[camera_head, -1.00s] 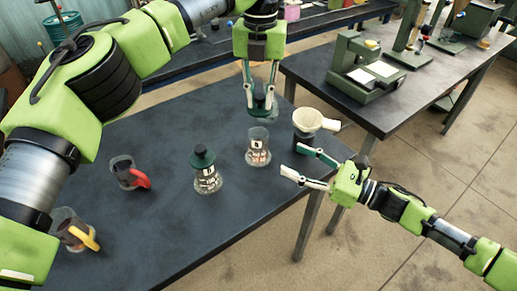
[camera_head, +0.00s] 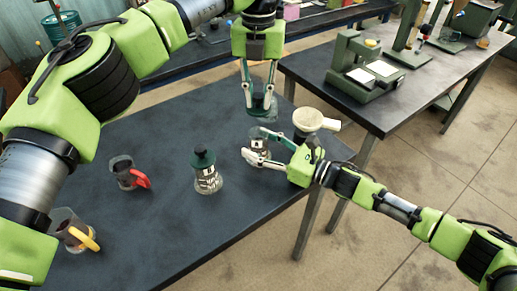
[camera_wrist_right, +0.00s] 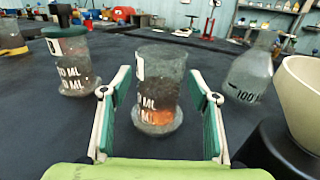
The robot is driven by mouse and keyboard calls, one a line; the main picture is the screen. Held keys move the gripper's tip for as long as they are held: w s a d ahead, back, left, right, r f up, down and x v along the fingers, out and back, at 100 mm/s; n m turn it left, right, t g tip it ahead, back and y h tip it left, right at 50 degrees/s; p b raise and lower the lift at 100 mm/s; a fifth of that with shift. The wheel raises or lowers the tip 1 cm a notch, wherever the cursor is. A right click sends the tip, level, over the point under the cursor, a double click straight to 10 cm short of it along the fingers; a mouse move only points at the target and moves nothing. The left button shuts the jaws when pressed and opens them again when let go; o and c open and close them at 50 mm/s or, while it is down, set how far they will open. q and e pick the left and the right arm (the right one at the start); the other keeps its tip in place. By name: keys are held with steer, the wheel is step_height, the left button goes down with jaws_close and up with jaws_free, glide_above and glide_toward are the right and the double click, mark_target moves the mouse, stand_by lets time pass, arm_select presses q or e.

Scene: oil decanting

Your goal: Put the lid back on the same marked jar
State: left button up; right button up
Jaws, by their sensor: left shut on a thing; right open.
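An open clear glass jar (camera_head: 256,141) with white markings stands on the dark table. In the right wrist view the jar (camera_wrist_right: 160,92) has an orange patch low on its side. My right gripper (camera_head: 251,145) is open, its fingers on either side of this jar; contact is unclear. My left gripper (camera_head: 261,97) is shut on what looks like a dark green lid (camera_head: 262,102), held above and behind the jar. A similar jar with a dark green lid on (camera_head: 206,178) stands to the left; it also shows in the right wrist view (camera_wrist_right: 72,65).
A glass flask (camera_wrist_right: 250,72) stands beyond the jar. A beige funnel (camera_head: 308,119) sits on a dark stand at the table's right edge. A red-handled cup (camera_head: 124,179) and a yellow-handled cup (camera_head: 72,236) stand at left. The front middle of the table is clear.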

jaws_close()
arm_select(q)
steer(key=shift+f, duration=2.5)
steer(key=shift+f, duration=0.15)
steer(key=shift+f, duration=0.75)
steer(key=shift+f, duration=0.65)
steer(key=o, duration=0.9)
